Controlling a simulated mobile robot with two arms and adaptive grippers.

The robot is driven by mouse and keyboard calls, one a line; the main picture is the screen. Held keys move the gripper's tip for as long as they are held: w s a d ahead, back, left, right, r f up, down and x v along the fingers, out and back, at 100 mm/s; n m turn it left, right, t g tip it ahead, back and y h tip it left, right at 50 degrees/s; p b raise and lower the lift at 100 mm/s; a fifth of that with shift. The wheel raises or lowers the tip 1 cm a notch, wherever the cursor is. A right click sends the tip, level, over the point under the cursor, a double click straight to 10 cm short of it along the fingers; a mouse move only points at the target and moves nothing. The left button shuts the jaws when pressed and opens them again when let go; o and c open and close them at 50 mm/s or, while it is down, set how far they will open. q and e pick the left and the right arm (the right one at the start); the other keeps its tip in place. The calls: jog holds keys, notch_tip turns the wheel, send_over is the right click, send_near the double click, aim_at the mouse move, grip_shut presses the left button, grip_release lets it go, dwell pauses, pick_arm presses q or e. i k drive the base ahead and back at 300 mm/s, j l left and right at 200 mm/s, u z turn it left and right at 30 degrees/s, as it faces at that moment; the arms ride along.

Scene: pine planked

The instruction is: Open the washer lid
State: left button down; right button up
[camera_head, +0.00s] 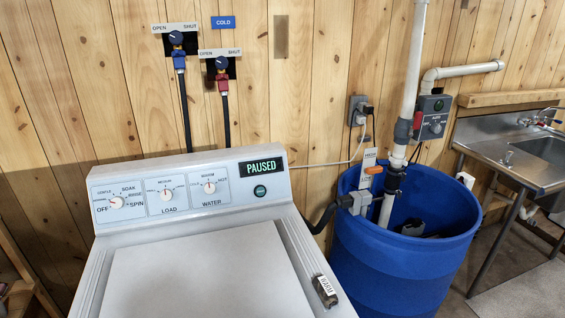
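The white top-loading washer (92,285) stands at the front left. Its lid (205,275) lies flat and closed on top, with its near edge cut off by the bottom of the picture. The control panel (190,188) behind the lid has several dials, and its display (261,166) reads PAUSED. A small metal piece with a white label (326,291) sits on the washer top to the right of the lid. Neither of my grippers shows in the head view.
A blue barrel (390,265) with white pipes stands close to the washer's right side. A steel sink (520,155) is at the far right. Blue and red valves (178,60) with hoses are on the pine wall behind the washer. The space above the lid is clear.

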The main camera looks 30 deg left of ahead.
aim_at(245, 271)
jog(key=u, duration=1.45)
